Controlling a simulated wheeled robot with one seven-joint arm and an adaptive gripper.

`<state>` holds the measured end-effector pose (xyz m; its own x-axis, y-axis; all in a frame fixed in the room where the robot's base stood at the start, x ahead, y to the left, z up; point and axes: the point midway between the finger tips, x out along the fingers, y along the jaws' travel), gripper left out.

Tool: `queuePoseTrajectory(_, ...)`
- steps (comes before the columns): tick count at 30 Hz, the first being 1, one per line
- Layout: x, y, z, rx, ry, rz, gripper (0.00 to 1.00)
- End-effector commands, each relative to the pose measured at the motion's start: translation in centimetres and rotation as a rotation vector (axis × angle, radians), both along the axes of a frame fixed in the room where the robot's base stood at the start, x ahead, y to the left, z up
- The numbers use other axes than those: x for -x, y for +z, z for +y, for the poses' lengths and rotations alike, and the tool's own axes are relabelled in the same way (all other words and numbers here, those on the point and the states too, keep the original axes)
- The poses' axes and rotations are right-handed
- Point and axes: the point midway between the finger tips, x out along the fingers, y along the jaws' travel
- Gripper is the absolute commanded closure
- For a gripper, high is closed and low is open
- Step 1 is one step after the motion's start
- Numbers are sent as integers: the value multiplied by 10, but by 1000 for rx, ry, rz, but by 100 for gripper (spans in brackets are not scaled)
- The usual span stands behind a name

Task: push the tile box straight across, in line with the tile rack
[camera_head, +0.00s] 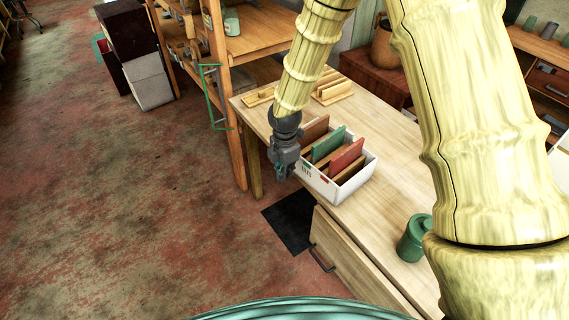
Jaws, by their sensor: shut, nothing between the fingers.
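The tile box is a white open box (324,187) near the left edge of the wooden table. Brown, green and red tiles stand tilted inside it. My gripper (283,174) points down at the box's left side, with its fingers shut and empty. I cannot tell whether it touches the box wall. Slotted wooden pieces, seemingly the tile rack (333,90), stand at the far end of the table, beyond the box. My arm hides part of that far area.
The wooden table (378,222) is bare in front of and to the right of the box. A green lidded canister (413,240) stands at the near right. A drawer front (352,265) is below. A wooden shelf unit (262,32) stands behind; open floor lies left.

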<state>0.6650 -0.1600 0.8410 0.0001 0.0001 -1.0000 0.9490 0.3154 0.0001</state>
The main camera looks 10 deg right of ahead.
Motion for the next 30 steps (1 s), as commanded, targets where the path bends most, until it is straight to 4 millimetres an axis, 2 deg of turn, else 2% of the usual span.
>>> queuePoseTrajectory(8, 1, -34, 0, 1, 0, 3, 100)
queuePoseTrajectory(12, -7, -30, -20, -1, -2, -1, 100)
queuePoseTrajectory(18, -11, -32, -35, -1, -2, 0, 100)
queuePoseTrajectory(30, -12, -33, -38, 0, -1, 0, 100)
